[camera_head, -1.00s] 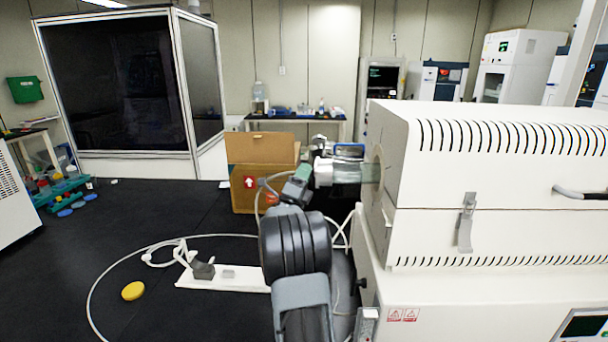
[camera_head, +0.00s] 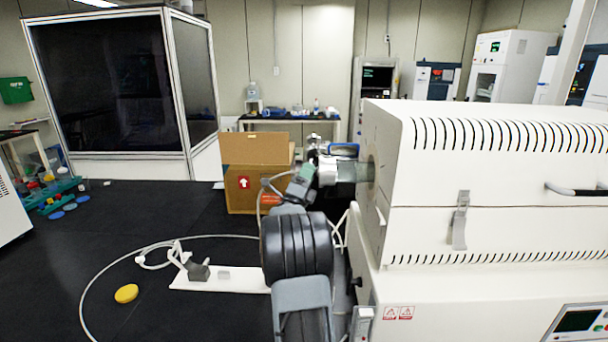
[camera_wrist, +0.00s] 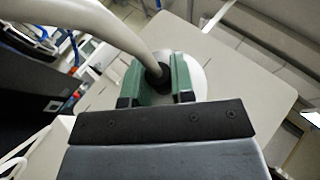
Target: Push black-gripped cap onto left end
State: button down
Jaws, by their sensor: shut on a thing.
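The cap is a silver, round flange (camera_head: 327,171) at the left end of the short tube (camera_head: 355,172) that sticks out of the white furnace (camera_head: 480,160). From this angle I cannot tell how far the cap sits over the tube. My gripper (camera_head: 301,176) is left of the cap, partly hidden behind my arm. In the wrist view my gripper's green fingers (camera_wrist: 159,78) are shut on the cap's black grip (camera_wrist: 153,76). The cap's pale round face (camera_wrist: 197,76) shows behind the right finger, with the furnace's pale side beyond.
A pale hose (camera_wrist: 70,50) runs to the cap's grip in the wrist view. An open cardboard box (camera_head: 245,185) stands on the floor behind my arm.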

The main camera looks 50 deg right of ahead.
jog(key=shift+s+d, duration=0.1)
jog(key=shift+s, duration=0.05)
jog(key=c, duration=0.9)
grip_release()
jog(key=shift+b+v, duration=2.2)
jog(key=shift+v, duration=1.35)
